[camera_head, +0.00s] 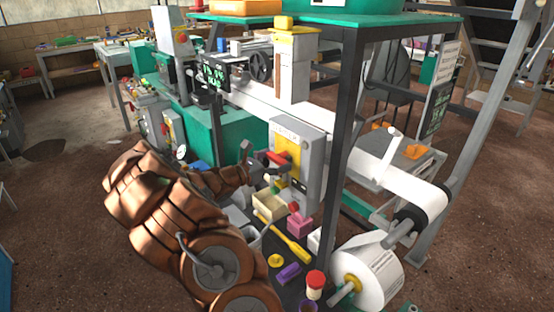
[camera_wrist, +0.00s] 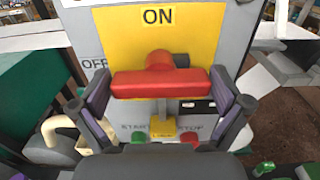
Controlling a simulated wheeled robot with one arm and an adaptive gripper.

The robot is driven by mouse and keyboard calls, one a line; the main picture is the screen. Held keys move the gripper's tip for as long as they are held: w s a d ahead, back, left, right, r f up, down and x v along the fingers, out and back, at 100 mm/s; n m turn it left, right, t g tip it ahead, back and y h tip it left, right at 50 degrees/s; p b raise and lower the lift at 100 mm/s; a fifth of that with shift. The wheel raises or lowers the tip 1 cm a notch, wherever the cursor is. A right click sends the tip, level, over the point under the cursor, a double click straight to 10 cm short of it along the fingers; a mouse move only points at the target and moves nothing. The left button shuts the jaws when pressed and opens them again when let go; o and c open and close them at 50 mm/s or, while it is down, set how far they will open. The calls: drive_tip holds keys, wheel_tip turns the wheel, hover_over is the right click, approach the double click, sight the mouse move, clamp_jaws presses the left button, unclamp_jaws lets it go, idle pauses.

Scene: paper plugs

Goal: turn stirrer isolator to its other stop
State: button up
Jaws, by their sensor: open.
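The stirrer isolator has a red bar handle (camera_wrist: 162,84) on a yellow plate (camera_wrist: 205,30), mounted on a grey box (camera_head: 312,150). The bar lies crosswise in the wrist view, with ON above it and OFF at the upper left, partly hidden by my finger. My gripper (camera_wrist: 161,92) is open, with one finger beyond each end of the bar. I cannot tell whether either pad touches it. In the head view, my gripper (camera_head: 252,163) is in front of the red handle (camera_head: 279,158).
Below the isolator are a green START button (camera_wrist: 138,137), a red STOP button (camera_wrist: 189,138) and a yellow tag (camera_wrist: 163,126). A beige bin (camera_head: 270,207), a pink box (camera_head: 300,224) and a yellow-handled tool (camera_head: 288,243) crowd the bench below. A dark post (camera_head: 342,130) stands right of the box.

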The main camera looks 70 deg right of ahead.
drive_tip(key=c, duration=0.8)
